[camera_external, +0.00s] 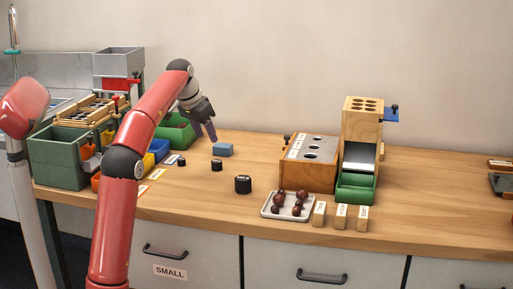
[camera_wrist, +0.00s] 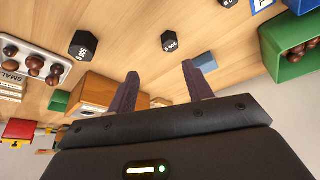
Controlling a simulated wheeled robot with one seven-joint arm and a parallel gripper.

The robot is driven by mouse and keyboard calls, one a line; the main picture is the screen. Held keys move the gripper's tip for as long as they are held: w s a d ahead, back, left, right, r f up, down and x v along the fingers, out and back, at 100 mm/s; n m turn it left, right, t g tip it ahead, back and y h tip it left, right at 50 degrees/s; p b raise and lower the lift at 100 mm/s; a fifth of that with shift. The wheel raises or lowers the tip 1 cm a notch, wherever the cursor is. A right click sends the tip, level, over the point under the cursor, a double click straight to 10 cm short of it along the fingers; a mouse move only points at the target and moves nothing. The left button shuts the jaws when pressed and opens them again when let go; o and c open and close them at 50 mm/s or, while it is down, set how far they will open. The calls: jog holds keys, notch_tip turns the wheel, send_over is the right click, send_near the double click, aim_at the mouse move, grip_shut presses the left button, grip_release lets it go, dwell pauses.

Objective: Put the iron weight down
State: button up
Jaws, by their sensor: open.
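Three black iron weights stand apart on the wooden table: a large one (camera_external: 243,184), a medium one (camera_external: 216,165) and a small one (camera_external: 181,161). In the wrist view the large weight (camera_wrist: 83,44) and the medium weight (camera_wrist: 170,41) show pale markings on top; the small weight (camera_wrist: 228,2) is cut by the upper edge. My gripper (camera_external: 211,133) is open and empty, above the table behind the weights. In the wrist view its two fingers (camera_wrist: 160,70) are spread with nothing between them. I cannot tell which weight the task means.
A blue block (camera_external: 222,150) lies just below my gripper. A white tray (camera_external: 267,210) of chestnuts stands right of the weights, before a wooden box (camera_external: 307,176) with holes. A green bin (camera_external: 190,128) stands at the back left. Table between the weights is clear.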

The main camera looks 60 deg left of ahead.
jog(key=s+d+f+m, duration=0.1)
jog(key=s+d+f, duration=0.15)
jog(key=d, duration=0.75)
jog(key=s+d+f, duration=0.1)
jog(key=s+d, duration=0.3)
jog(key=d, duration=0.5)
jog(key=s+d+f+m+t+h, duration=0.1)
jog(key=s+d+f+m, duration=0.1)
jog(key=s+d+f, duration=1.1)
notch_tip(320, 180, down, 4)
jog(key=shift+s+d+r, duration=0.15)
jog(key=shift+s+d, duration=0.25)
jog(key=shift+s, duration=0.7)
jog(key=shift+r+p, duration=0.4)
jog(key=shift+r, duration=0.05)
